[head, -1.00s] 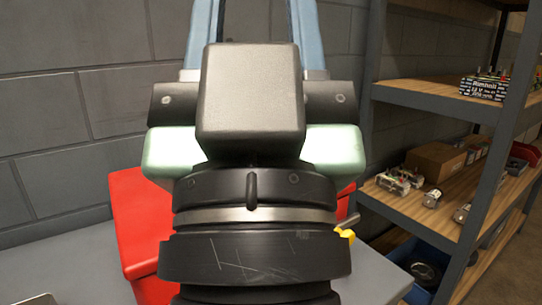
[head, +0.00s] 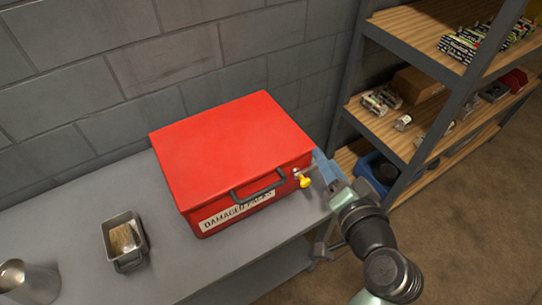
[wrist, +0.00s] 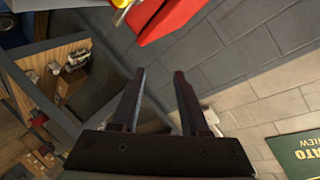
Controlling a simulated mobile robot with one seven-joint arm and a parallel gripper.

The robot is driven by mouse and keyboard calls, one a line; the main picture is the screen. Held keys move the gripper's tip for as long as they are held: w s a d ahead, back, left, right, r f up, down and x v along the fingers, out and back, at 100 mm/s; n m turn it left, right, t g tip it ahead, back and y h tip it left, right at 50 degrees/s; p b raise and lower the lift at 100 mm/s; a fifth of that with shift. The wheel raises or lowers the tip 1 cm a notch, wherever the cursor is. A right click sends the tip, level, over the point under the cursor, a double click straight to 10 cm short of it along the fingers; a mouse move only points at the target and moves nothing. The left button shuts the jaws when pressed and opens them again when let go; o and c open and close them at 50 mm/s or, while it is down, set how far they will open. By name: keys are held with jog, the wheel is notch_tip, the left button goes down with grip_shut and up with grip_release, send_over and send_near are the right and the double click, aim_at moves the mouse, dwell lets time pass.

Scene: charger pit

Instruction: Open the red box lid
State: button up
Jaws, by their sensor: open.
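The red box (head: 235,140) stands on the grey bench against the wall, its flat lid down. A dark handle (head: 257,186) and a white label reading "DAMAGED" and a partly hidden word are on its front. A yellow knob-like part (head: 305,182) sticks out at the front right corner; it also shows at the top edge of the wrist view (wrist: 121,3). My gripper (head: 323,166) is at the box's right end, near the yellow part. In the wrist view its two fingers (wrist: 158,74) are apart with nothing between them, and a red box edge (wrist: 165,20) lies beyond.
A metal tin (head: 124,241) with brown contents and a metal cup (head: 28,281) stand on the bench (head: 190,262) left of the box. A shelf rack (head: 418,155) with battery packs and a blue bin (head: 378,172) stands close on the right. The wall is behind.

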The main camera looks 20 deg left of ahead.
jog(key=s+f+m+g+y+p, duration=0.2)
jog(key=s+f+p, duration=0.1)
jog(key=s+p, duration=0.25)
jog(key=m+g+y+p, duration=0.1)
jog(key=m+y+p, duration=0.1)
jog(key=m+p, duration=0.1)
send_near(262, 192)
jog(key=x, duration=1)
jog(key=shift+w+a+f+p, duration=0.1)
jog(key=shift+w+f+p, duration=0.05)
jog(key=shift+f+p, duration=0.15)
grip_shut()
jog(key=shift+f, duration=0.1)
